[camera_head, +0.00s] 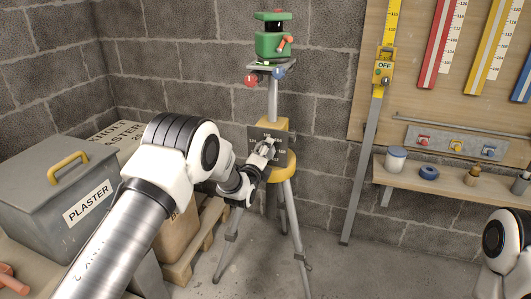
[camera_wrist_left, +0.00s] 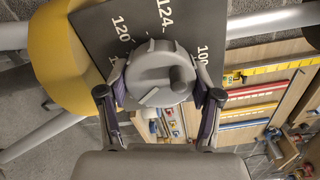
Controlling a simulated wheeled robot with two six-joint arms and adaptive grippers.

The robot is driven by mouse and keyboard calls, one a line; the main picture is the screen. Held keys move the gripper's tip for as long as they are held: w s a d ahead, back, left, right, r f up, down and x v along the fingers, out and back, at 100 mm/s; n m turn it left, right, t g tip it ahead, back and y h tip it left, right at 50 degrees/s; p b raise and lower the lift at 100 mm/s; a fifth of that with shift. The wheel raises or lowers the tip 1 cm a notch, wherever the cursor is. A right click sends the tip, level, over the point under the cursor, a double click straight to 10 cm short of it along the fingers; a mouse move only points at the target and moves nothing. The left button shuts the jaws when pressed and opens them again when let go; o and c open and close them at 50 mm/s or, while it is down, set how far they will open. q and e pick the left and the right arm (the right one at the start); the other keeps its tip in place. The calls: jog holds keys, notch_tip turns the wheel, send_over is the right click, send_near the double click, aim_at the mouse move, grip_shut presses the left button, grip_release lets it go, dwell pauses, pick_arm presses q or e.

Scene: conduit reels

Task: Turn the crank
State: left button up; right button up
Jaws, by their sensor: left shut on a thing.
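The crank (camera_wrist_left: 152,62) is a grey round knob with a scalloped rim, a pale pointer mark and a small darker round handle on its face. It sits on a dark plate (camera_wrist_left: 95,25) with white numbers such as 120 and 124. The plate (camera_head: 282,139) is on a yellow-headed tripod in the head view. My left gripper (camera_wrist_left: 160,82) is shut on the crank, one finger on each side of its rim. In the head view my left gripper (camera_head: 263,156) covers most of the crank. My right gripper is out of view; only part of my right arm shows.
A green instrument (camera_head: 272,44) tops the tripod (camera_head: 229,246). A grey plaster box (camera_head: 45,190) and a pallet (camera_head: 184,262) stand left. A shelf (camera_head: 450,183) with small pots and a board with coloured rulers are right. The floor right of the tripod is clear.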

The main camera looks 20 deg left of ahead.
pick_arm(q)
jog(key=o, duration=1.1)
jog(key=shift+o, duration=0.2)
jog(key=s, duration=1.2)
jog(key=shift+a, duration=0.2)
jog(key=shift+f, duration=0.1)
